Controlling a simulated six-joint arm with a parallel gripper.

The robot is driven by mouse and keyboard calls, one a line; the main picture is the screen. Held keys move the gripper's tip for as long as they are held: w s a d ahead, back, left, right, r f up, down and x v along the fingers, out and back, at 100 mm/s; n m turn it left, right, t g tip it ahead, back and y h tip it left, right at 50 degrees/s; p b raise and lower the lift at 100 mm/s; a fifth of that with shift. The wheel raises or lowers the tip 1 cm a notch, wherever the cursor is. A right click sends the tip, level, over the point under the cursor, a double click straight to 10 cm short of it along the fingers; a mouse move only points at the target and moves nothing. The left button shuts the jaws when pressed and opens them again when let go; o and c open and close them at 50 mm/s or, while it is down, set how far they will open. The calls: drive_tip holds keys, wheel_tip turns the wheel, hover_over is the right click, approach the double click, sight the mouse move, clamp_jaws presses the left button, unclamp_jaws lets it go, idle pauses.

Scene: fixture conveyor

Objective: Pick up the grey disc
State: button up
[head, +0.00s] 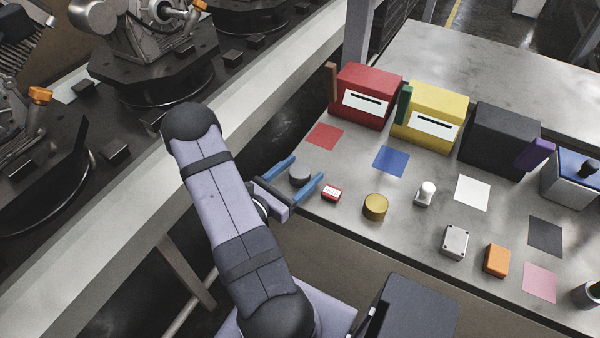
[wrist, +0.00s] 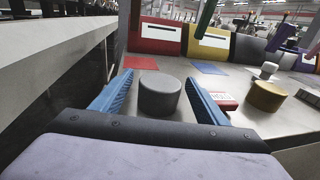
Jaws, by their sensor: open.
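The grey disc (head: 299,175) is a short, thick cylinder standing on the table near its left edge. In the wrist view the grey disc (wrist: 159,95) sits between the two blue fingers. My gripper (head: 308,168) is open, with one finger on each side of the disc. In the wrist view my gripper (wrist: 158,82) shows a gap between each finger and the disc, so it is not gripped.
A small red-and-white block (head: 332,193) lies just right of the right finger, and a gold cylinder (head: 375,207) stands further right. Red (head: 366,95), yellow (head: 430,117) and black (head: 497,139) boxes stand behind. A red square (head: 325,136) lies flat beyond the fingers.

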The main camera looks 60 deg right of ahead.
sight(300, 170)
drive_tip(key=c, duration=1.4)
drive_tip(key=shift+r, duration=0.2)
drive_tip(key=shift+r, duration=4.85)
